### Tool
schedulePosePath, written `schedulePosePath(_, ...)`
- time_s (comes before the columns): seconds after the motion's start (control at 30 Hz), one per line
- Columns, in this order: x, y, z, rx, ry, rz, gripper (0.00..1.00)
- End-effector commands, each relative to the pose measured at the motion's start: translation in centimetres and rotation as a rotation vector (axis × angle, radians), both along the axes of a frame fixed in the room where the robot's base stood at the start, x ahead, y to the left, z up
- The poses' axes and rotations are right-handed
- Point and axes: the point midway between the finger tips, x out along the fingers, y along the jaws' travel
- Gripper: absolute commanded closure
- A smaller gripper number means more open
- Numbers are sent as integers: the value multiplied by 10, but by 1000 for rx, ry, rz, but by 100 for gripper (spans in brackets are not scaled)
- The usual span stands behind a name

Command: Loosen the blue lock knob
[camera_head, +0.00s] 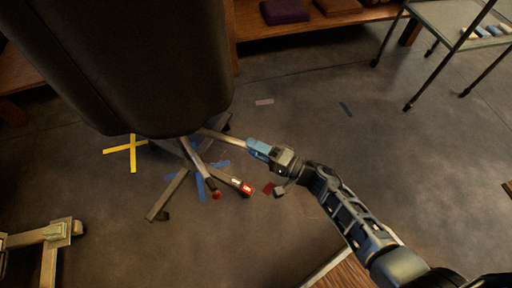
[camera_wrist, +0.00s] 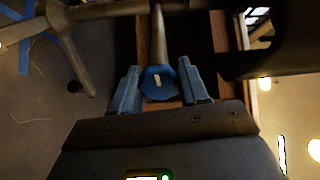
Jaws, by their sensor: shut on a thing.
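The blue lock knob (camera_wrist: 158,84) has a pale mark on its face and sits at the near end of a metal rod (camera_wrist: 158,38) in the wrist view. My gripper (camera_wrist: 160,76) has one blue finger on each side of the knob and is shut on it. In the head view my gripper (camera_head: 256,148) reaches in from the lower right, its fingers at the end of the pale rod (camera_head: 222,138). The knob is hidden by the fingers there. The rod runs left, under a large dark body (camera_head: 135,70) above a wheeled base.
The base's legs (camera_head: 168,195) spread on the floor, one with a red end (camera_head: 246,188). Yellow tape (camera_head: 132,152) forms a cross at left; blue tape (camera_head: 200,188) lies under the base. A wheeled glass cart (camera_head: 450,18) stands at upper right.

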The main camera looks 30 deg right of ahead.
Motion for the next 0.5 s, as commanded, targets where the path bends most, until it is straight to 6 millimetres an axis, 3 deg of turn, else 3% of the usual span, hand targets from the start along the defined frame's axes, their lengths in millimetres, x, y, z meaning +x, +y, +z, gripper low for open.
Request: schedulePosePath(0.5,0,-1,-2,-375,-263,-1,86)
